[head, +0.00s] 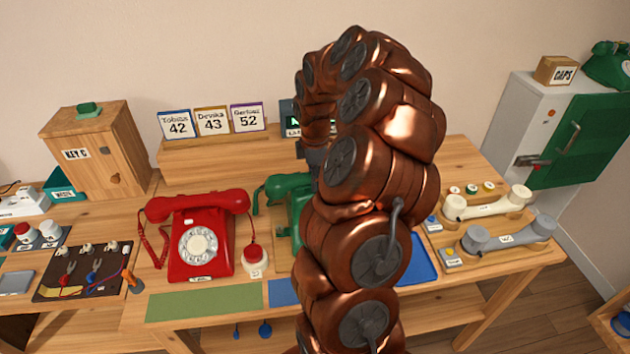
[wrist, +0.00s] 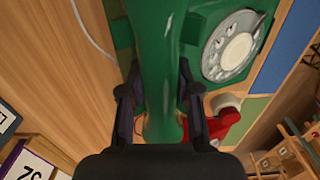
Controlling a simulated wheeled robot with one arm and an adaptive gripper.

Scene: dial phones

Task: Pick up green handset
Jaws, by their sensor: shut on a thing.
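The green handset (wrist: 158,60) runs down the middle of the wrist view, between the two dark fingers of my gripper (wrist: 158,95), which is shut on it. The green phone body with its white dial (wrist: 235,45) is just behind and to the right of it. In the head view, one end of the green handset (head: 272,188) and part of the green phone (head: 297,222) show left of my copper arm. The arm hides the rest. I cannot tell whether the handset is clear of its cradle.
A red phone (head: 203,235) with a red-and-white button (head: 254,260) stands to the left. Cream (head: 488,205) and grey (head: 510,236) handsets lie at the right. A wooden key box (head: 98,152) stands at the back left. Another green phone (head: 607,65) is on the white cabinet.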

